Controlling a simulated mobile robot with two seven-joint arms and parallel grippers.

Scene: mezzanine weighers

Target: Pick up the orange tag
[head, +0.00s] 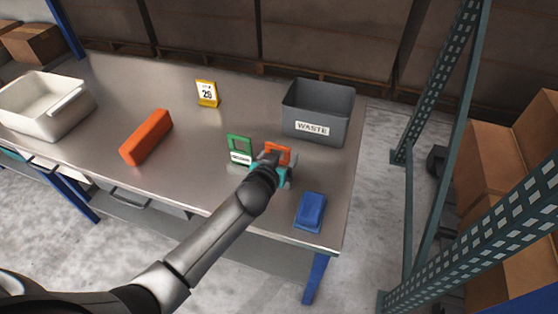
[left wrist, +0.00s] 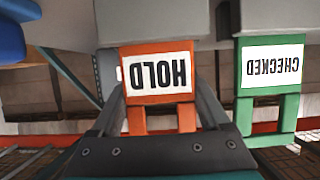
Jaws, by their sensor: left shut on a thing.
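The orange tag (head: 279,149) is at the front right part of the steel table, partly hidden behind my left gripper (head: 270,163). In the left wrist view the orange tag (left wrist: 160,48) has a white label reading HOLD, upside down, and an open frame below it. My left gripper's fingers are on either side of the tag and shut on it. I cannot tell whether the tag touches the table. My right gripper is not in view.
A green CHECKED tag (head: 238,144) stands just left of the gripper. A grey waste bin (head: 318,107) is behind it, and a blue object (head: 311,211) is at right. An orange block (head: 146,137), yellow date stand (head: 207,93) and white bin (head: 45,105) are further left.

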